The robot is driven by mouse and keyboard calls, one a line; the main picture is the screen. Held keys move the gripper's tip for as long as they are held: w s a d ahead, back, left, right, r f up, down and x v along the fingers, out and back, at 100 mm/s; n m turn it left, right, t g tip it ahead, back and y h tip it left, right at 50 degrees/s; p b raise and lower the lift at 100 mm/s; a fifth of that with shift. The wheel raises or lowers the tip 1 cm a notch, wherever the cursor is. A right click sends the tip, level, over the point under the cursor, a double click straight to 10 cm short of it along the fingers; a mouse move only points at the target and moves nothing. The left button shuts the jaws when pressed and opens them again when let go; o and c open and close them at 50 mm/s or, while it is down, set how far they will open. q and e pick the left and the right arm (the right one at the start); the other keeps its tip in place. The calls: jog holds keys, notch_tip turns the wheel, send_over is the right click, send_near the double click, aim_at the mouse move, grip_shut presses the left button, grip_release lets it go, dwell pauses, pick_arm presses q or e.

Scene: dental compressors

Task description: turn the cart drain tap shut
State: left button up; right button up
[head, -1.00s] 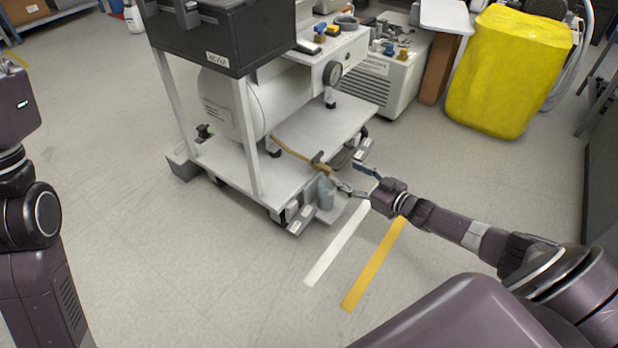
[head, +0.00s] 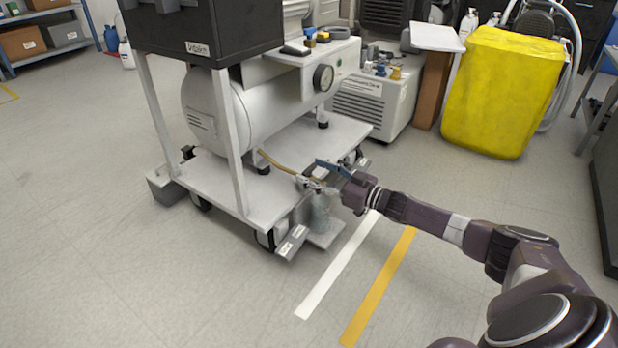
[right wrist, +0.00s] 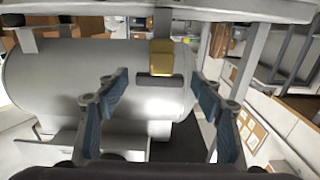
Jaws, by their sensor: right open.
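The cart's drain tap shows as a brass-coloured body (right wrist: 165,58) in the right wrist view, ahead of and between the two blue-padded fingers of my right gripper (right wrist: 160,80). A grey bar crosses just below the brass part. In the head view, a tan hose (head: 280,161) runs over the cart deck toward the tap area at the cart's near right corner. My right gripper (head: 318,175) is there, open, and its fingers partly hide the tap. I cannot tell if a finger touches it. My left gripper is not in view.
The white cart (head: 237,195) carries a tank (head: 212,112) and a black case (head: 205,30). A translucent bottle (head: 320,210) stands below my right gripper. White (head: 340,264) and yellow (head: 380,285) floor strips lie in front. A yellow-covered object (head: 505,90) stands behind right.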

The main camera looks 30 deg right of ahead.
jog(key=shift+b+x, duration=0.3)
jog(key=shift+x, duration=0.5)
jog(key=shift+c, duration=0.3)
